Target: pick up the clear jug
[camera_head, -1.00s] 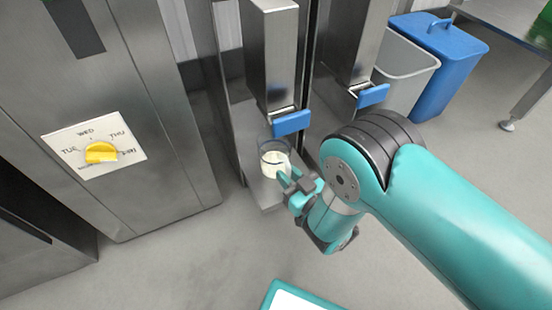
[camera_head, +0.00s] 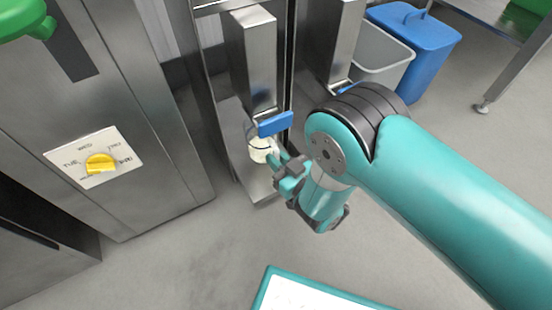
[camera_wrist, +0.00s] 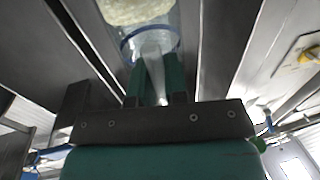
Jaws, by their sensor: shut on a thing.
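The clear jug (camera_head: 262,150) holds white rice and has a dark line round it. It is under the blue lever (camera_head: 276,123) of the left steel dispenser (camera_head: 252,62), above a narrow steel ledge. My gripper (camera_head: 280,168) comes from the right and is shut on the jug. In the wrist view the two teal fingers (camera_wrist: 155,75) reach up to the jug (camera_wrist: 152,42), with its blue ring and pale rice showing. Whether the jug's base touches the ledge cannot be told.
A second dispenser (camera_head: 345,40) stands to the right, partly behind my arm. A steel cabinet with a yellow dial (camera_head: 100,164) stands at left. A grey bin (camera_head: 382,62) and a blue bin (camera_head: 425,45) stand at the back right. The front floor is clear apart from a teal-edged white panel (camera_head: 310,292).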

